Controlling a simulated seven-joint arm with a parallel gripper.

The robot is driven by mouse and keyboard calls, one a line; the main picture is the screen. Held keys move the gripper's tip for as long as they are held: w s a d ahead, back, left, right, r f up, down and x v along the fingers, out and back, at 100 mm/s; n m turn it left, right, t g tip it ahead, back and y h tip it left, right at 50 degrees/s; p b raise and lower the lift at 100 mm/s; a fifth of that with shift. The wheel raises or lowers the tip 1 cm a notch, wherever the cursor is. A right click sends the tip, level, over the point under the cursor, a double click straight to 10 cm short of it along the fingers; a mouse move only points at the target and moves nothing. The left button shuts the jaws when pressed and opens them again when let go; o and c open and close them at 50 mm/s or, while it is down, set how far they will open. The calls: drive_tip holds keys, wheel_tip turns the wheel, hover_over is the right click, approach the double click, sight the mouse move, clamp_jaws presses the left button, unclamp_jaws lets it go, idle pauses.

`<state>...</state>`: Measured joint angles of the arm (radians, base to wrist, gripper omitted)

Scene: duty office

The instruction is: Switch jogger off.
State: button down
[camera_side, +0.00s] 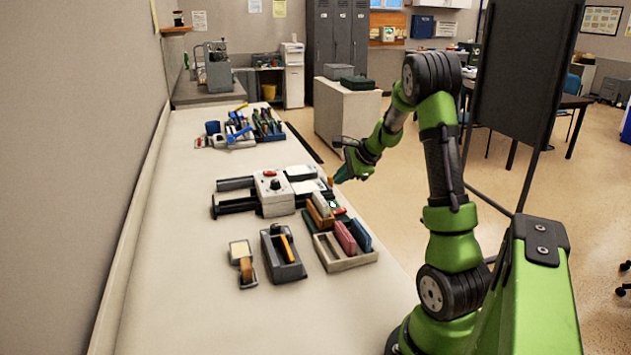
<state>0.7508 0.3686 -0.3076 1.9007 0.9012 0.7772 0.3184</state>
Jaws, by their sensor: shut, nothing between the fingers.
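A white box with a round dark knob and a small red part on top (268,202), which looks like the jogger, sits mid-bench. Dark bars stick out from its left side. I cannot read its switch position at this size. My gripper (337,180) is at the bench's right edge, above and to the right of the box and apart from it. Its greenish fingertips point down and left, shut and empty.
A wooden tray (347,265) with coloured blocks stands to the right and in front of the box. A dark grey holder (292,272) and a small tan-and-black item (243,268) are nearby. Clamps and tools stand farther back. The bench's left side is clear beside the wall.

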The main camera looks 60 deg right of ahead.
sight(345, 210)
drive_tip(key=shift+s+d+f, duration=0.15)
drive_tip(key=shift+f, duration=1)
drive_tip(key=shift+s+d+f, duration=0.1)
drive_tip(key=shift+s+f, duration=0.05)
drive_tip(key=shift+f, duration=1)
drive_tip(key=shift+s+d+f, duration=0.15)
drive_tip(key=shift+f, duration=1.4)
drive_tip(key=shift+s+d+f, duration=0.1)
drive_tip(key=shift+f, duration=0.25)
drive_tip(key=shift+r, duration=0.8)
drive_tip(key=shift+w+a+r, duration=0.15)
drive_tip(key=shift+r, duration=0.7)
drive_tip(key=shift+w+a+r, duration=0.1)
drive_tip(key=shift+r, duration=0.7)
drive_tip(key=shift+w+a+r, duration=0.15)
drive_tip(key=shift+r, duration=0.7)
